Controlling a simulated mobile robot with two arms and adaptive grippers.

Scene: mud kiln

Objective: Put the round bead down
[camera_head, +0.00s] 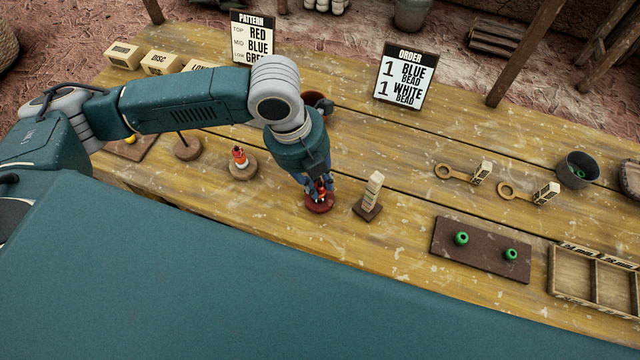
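My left gripper (320,186) points down over a small dark red round dish (319,206) in the middle of the table. Its fingers are close around a small red piece with a light spot, which looks like the round bead (320,188). The fingers partly hide the bead. It is low over the dish, and I cannot tell whether it touches it. My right gripper is not in view.
A wooden block tower (374,188) stands close right of the dish. A round stand (242,170) with an orange-red and white piece is to the left. A brown board (478,252) holds two green beads. A divided tray (597,280) lies at right. Order (403,77) and pattern (253,40) signs stand behind.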

